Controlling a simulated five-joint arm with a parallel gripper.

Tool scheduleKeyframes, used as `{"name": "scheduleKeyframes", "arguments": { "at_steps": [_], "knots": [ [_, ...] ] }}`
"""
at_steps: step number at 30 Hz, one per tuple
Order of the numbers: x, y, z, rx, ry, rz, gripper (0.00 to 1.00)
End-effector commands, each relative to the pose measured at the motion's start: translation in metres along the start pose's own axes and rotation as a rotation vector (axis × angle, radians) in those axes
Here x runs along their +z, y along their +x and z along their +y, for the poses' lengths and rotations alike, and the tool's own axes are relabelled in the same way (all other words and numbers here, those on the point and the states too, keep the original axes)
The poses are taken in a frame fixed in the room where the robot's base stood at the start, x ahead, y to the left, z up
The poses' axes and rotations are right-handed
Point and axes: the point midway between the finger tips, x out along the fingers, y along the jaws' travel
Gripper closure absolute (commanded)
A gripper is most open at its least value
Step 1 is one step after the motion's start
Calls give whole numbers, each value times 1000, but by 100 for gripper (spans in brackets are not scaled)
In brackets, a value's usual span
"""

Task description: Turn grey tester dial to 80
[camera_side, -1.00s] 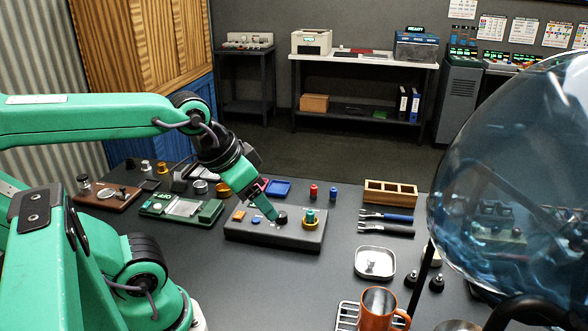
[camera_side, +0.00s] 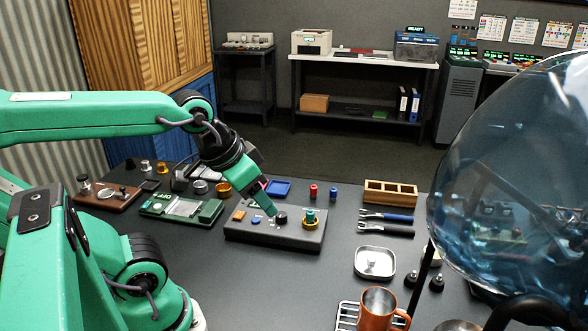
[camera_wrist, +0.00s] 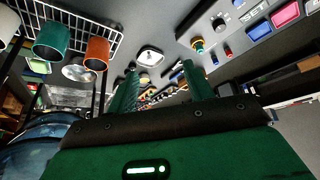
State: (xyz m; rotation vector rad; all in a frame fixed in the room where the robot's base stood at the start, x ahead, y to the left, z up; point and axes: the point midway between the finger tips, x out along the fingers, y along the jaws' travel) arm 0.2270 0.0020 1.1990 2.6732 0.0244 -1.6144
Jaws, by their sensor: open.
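The grey tester (camera_side: 262,236) is a low box on the dark table in the side view. A dark round dial (camera_side: 282,218) stands on its top, near the middle. My gripper (camera_side: 270,211) points down over the tester, with its tips just left of the dial; contact cannot be told. The dial's pointer and scale are too small to read. In the wrist view my gripper (camera_wrist: 160,68) shows two green fingers spread apart, with no object clearly held between them.
Pliers (camera_side: 386,229), a metal tray (camera_side: 375,262) and an orange mug (camera_side: 379,309) are to the right.

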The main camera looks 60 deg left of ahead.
Motion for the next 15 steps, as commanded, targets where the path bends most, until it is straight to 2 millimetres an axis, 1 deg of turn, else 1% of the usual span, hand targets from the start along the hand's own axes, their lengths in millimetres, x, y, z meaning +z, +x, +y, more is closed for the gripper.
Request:
{"name": "scheduleKeyframes", "arguments": {
  "at_steps": [8,15],
  "knots": [
    [-19,13,-14,-30,-167,-60,48],
    [-43,36,-38,-77,-401,-134,48]
  ]
}}
